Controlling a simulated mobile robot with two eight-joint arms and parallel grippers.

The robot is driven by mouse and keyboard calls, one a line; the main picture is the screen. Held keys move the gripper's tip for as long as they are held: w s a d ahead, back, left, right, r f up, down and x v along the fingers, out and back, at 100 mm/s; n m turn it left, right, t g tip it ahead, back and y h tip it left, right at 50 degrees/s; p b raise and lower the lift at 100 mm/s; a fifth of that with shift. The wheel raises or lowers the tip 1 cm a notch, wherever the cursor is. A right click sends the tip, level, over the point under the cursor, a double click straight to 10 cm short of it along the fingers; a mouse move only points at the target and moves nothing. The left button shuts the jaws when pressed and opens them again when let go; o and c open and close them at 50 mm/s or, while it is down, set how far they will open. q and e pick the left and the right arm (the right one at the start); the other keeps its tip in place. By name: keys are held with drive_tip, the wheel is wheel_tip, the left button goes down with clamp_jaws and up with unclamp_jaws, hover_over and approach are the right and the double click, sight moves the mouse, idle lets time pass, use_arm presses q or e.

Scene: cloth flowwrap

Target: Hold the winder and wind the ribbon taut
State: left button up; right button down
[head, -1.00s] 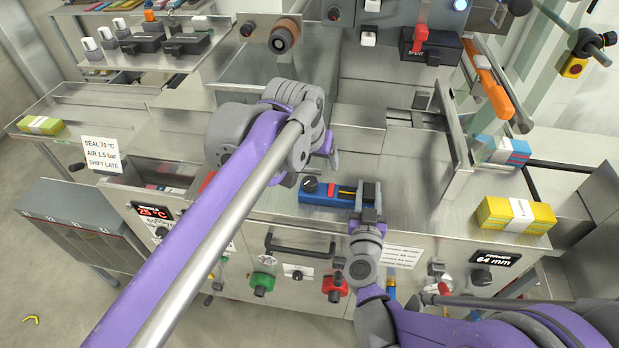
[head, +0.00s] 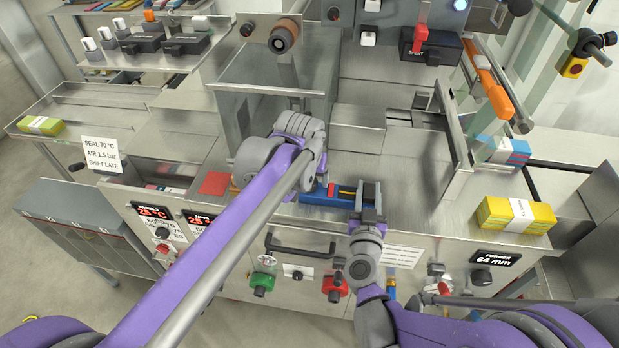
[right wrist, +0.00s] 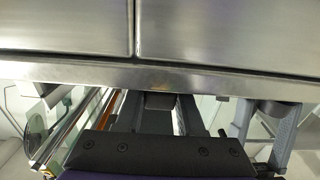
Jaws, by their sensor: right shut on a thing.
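The winder (head: 338,197) is a blue block with a black top on the front steel worktop, with a yellow strip and a bit of red on it. I cannot make out the ribbon for sure. My right gripper (head: 369,196) is shut on the winder's right end. My left arm reaches over the winder's left end and hides the black knob there. My left gripper (head: 318,188) is mostly hidden by its own wrist, close to that end; I cannot see its fingers or whether it touches.
A yellow bundle (head: 514,214) and a blue one (head: 503,150) lie to the right. A red flat piece (head: 215,184) lies left of my left wrist. Below the worktop edge are a black handle (head: 300,246), a green knob (head: 262,284) and a red knob (head: 334,288).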

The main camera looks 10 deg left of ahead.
use_arm(q)
drive_tip(key=shift+f, duration=0.15)
clamp_jaws()
idle(0.4)
drive_tip(key=shift+m, duration=0.3)
drive_tip(key=shift+a+m+g+h, duration=0.1)
drive_tip(key=shift+m+g+h, duration=0.3)
drive_tip(key=shift+m, duration=0.9)
drive_tip(key=shift+a+m+g+h, duration=0.1)
drive_tip(key=shift+m+h, duration=0.5)
drive_tip(key=shift+m, duration=0.7)
unclamp_jaws()
